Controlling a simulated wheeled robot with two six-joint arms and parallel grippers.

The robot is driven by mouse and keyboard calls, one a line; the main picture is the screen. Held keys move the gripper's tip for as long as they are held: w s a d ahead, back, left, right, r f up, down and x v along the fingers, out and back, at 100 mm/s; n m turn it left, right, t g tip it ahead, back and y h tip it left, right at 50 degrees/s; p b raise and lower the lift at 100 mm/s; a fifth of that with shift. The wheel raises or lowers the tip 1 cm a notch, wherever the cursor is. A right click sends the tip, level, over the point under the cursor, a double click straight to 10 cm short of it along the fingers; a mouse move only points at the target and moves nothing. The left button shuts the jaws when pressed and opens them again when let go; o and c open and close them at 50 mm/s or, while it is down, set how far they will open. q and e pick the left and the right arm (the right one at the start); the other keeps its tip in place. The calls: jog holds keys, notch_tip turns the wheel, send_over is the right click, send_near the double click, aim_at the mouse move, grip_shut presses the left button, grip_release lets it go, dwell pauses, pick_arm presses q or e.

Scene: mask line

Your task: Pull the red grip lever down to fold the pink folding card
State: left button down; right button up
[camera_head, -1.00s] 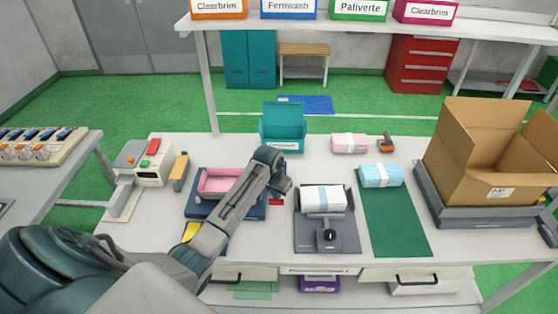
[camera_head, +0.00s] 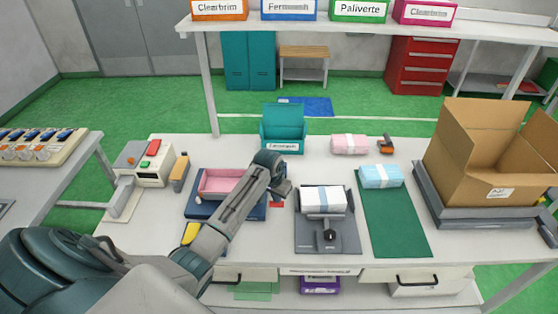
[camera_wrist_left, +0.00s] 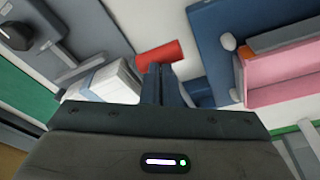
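The pink folding card (camera_head: 222,183) sits on a dark blue base (camera_head: 196,209), left of my left arm in the head view. Its pink panels stand up at the sides. It also shows in the left wrist view (camera_wrist_left: 285,75). The red grip lever (camera_wrist_left: 160,53) lies just beyond my left fingertips in the left wrist view; only a bit of the red lever (camera_head: 277,204) shows in the head view. My left gripper (camera_wrist_left: 161,68) has its fingers together, overlapping the lever's near edge; I cannot tell if they touch it. My right gripper is out of view.
A grey fixture with a black knob (camera_head: 330,235) holds a white pack (camera_head: 322,197) close to my left gripper. A green mat (camera_head: 400,225) with a blue pack (camera_head: 380,176) and a cardboard box (camera_head: 490,160) are to the right. A teal bin (camera_head: 283,125) stands behind.

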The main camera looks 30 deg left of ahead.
pick_arm(q)
jog(key=shift+s+d+f, duration=0.1)
jog(key=shift+s+f, duration=0.15)
jog(key=shift+f, duration=0.1)
jog(key=shift+s+d+r+p, duration=0.1)
jog(key=shift+s+d+p, duration=0.15)
jog(key=shift+s+p, duration=0.1)
notch_tip(320, 180, up, 7)
jog(key=s+d, duration=0.1)
jog(key=s, duration=0.2)
jog(key=shift+d, duration=0.4)
dwell(0.6)
